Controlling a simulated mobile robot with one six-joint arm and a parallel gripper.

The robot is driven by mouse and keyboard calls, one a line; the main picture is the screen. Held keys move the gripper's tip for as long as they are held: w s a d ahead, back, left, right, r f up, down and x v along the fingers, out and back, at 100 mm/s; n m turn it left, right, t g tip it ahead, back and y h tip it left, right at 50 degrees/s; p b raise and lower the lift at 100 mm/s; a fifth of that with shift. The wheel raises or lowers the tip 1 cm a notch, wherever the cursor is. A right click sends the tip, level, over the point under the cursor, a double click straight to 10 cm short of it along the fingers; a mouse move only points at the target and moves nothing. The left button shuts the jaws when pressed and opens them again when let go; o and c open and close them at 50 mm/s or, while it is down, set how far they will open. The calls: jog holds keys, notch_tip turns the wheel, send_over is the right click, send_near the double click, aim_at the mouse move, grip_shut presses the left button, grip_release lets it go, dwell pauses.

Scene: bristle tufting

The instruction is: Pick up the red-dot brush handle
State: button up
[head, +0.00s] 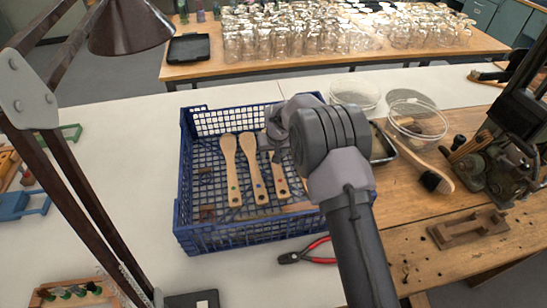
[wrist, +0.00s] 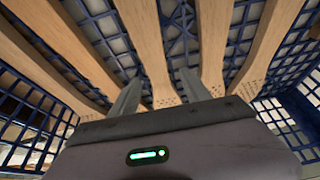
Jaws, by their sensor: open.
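Several pale wooden brush handles lie in the blue crate, including a left handle (head: 231,168), a middle handle (head: 253,170) and a third handle (head: 280,182) partly under my arm. Small dark or greenish dots show near the lower ends of the left two; I cannot make out a red dot in either view. My gripper (wrist: 159,78) is open and empty, low over the handles in the wrist view. One handle (wrist: 146,38) runs between its two fingers, with another handle (wrist: 213,45) just right of them. My arm hides the fingertips in the head view.
The blue mesh crate (head: 215,236) stands on the table, its walls around the handles. Red-handled pliers (head: 308,252) lie in front. Clear dishes (head: 355,93), a dark-bristled brush (head: 434,180) and a machine (head: 497,150) stand right. A lamp (head: 130,25) overhangs the left.

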jog(key=shift+f, duration=0.1)
grip_shut()
dwell(0.3)
